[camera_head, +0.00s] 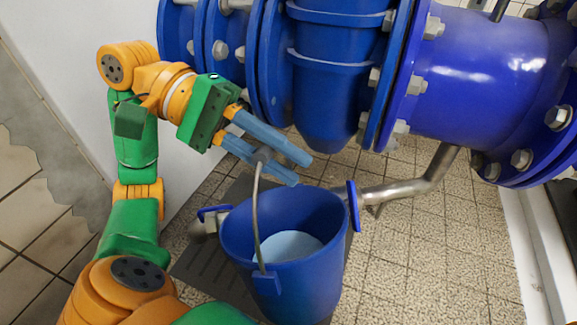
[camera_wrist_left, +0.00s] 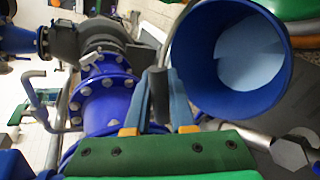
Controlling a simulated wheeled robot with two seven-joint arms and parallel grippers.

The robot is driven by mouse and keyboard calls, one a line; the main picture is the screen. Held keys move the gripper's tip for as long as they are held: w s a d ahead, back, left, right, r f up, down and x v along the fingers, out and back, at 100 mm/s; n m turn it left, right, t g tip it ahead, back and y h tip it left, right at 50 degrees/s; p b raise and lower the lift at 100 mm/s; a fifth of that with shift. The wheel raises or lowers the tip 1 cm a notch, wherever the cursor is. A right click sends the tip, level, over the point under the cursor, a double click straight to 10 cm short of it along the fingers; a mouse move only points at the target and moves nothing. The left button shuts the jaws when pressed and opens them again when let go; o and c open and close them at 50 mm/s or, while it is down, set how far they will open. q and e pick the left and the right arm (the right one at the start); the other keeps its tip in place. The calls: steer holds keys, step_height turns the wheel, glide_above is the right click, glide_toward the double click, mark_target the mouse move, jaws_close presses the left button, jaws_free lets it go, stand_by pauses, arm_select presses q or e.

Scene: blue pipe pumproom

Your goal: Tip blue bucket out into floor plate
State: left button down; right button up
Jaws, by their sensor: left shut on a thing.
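The blue bucket (camera_head: 312,285) hangs roughly upright in the lower middle of the head view, with a pale blue content (camera_head: 287,246) inside. Its wire handle stands up to a grey grip (camera_head: 262,155). My left gripper (camera_head: 268,158) is shut on that grip, above the bucket's rim. In the left wrist view the bucket (camera_wrist_left: 188,58) opens toward the camera, and the grip (camera_wrist_left: 159,95) sits between the gripper's fingers (camera_wrist_left: 158,105). The dark slotted floor plate (camera_head: 207,258) lies behind and left of the bucket, partly hidden by it. My right gripper is not in view.
Large blue flanged pipes (camera_head: 335,75) fill the space above and behind the bucket. A thin metal pipe (camera_head: 410,187) with a blue flange runs close to the bucket's right rim. A white wall (camera_head: 75,50) stands at the left. Tiled floor at the right (camera_head: 440,265) is clear.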

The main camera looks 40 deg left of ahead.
arm_select(q)
steer(key=f+b, duration=0.1)
steer(key=h+b, duration=0.4)
steer(key=b, duration=0.2)
glide_above(262, 215)
steer(key=shift+t, duration=0.4)
steer(key=f, duration=0.4)
steer(key=shift+w+d+f, duration=0.15)
steer(key=shift+d, duration=0.2)
steer(key=shift+a+f, duration=0.35)
steer(key=shift+f, duration=0.5)
steer(key=shift+s+a+f+h, duration=0.2)
steer(key=shift+a+f+h, duration=0.05)
steer(key=shift+f+h, duration=0.25)
steer(key=shift+s+a+f+h, duration=0.25)
steer(key=shift+f+h, duration=0.1)
steer(key=shift+h, duration=0.25)
steer(key=shift+s+a+r+t+h, duration=0.15)
steer(key=shift+a+t+h, duration=0.25)
steer(key=shift+a+h, duration=0.55)
